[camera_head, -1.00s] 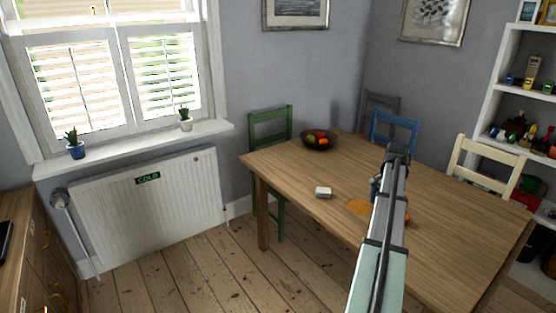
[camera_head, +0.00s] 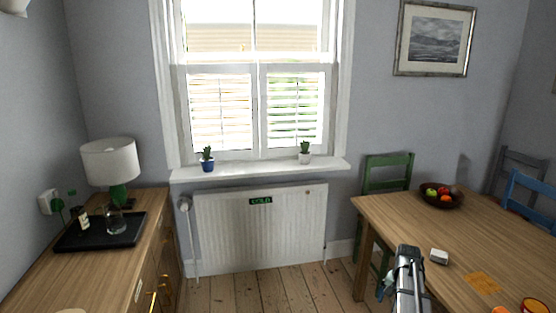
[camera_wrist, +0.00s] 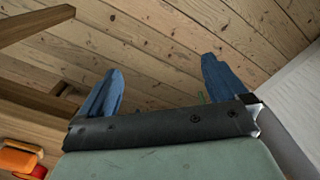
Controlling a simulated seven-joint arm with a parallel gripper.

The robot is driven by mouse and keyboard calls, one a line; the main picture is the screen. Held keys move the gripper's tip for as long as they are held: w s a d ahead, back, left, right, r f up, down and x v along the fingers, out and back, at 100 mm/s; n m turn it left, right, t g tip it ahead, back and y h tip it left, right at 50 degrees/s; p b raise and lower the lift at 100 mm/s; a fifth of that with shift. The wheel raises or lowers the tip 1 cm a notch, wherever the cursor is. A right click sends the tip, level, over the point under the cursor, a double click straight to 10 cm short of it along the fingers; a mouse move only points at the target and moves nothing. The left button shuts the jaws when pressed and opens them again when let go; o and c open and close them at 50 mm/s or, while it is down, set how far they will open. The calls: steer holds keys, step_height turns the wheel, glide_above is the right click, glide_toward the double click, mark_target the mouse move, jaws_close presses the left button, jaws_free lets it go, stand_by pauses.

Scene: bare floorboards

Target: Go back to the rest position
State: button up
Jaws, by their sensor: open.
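My gripper (camera_wrist: 162,66) is in the wrist view, its two blue fingers spread apart with only floorboards (camera_wrist: 150,45) showing between and beyond them. It holds nothing. In the head view my arm rises from the bottom edge, right of centre, in front of the near left part of the wooden table (camera_head: 455,245). The gripper end is mostly hidden there, with only a bit of blue showing beside the arm.
A radiator (camera_head: 262,232) is under the window. A wooden cabinet (camera_head: 150,225) carries a lamp (camera_head: 110,162) and tray (camera_head: 75,240).

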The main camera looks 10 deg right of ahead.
steer(key=s+a+f+n, duration=0.2)
steer(key=a+f+n, duration=0.15)
steer(key=a, duration=0.85)
steer(key=s+a+f+n, duration=0.25)
steer(key=a+f, duration=0.25)
steer(key=a, duration=0.8)
steer(key=s+a+f+n, duration=0.2)
steer(key=a+f+n, duration=0.2)
steer(key=a, duration=0.8)
steer(key=s+f+g, duration=0.3)
steer(key=s+f, duration=0.7)
steer(key=s, duration=0.4)
steer(key=s+f+g, duration=0.3)
steer(key=s+f, duration=0.7)
steer(key=s, duration=0.4)
steer(key=shift+s+g, duration=0.2)
steer(key=shift+g, duration=0.1)
steer(key=shift+d, duration=0.1)
